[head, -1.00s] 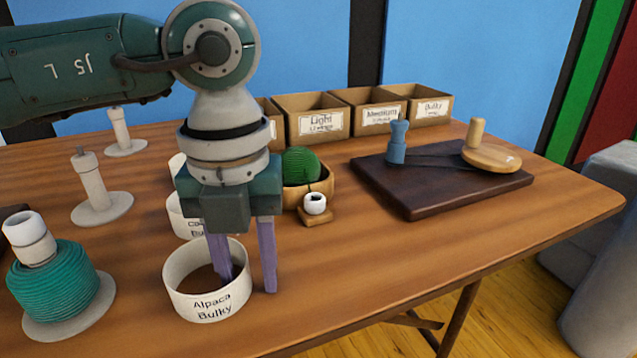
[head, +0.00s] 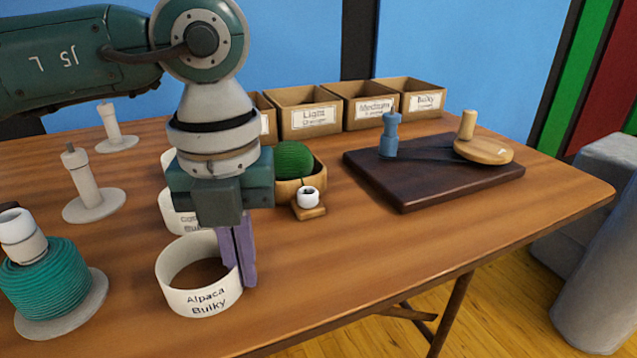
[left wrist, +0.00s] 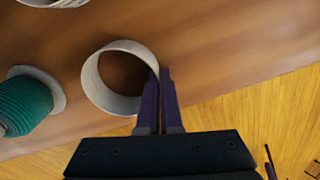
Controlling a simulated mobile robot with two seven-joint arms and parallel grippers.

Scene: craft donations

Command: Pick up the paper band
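The paper band (head: 195,300), a wide white ring labelled "Alpaca Bulky", stands upright on its edge on the wooden table near the front. It also shows as a ring in the left wrist view (left wrist: 95,88). My left gripper (head: 242,280) points down at the band's right side. Its purple fingers are close together, one inside the ring and one outside, with the band's wall pinched between them. The fingers also show in the left wrist view (left wrist: 160,78). The band appears to rest on the table. My right gripper is not in view.
Another white band (head: 178,222) stands just behind, partly hidden by my gripper. A teal yarn cone (head: 48,280) is at the left. A wooden bowl with a green ball (head: 294,160), a dark winder board (head: 400,182) and labelled boxes (head: 310,120) stand farther back. The right front table is clear.

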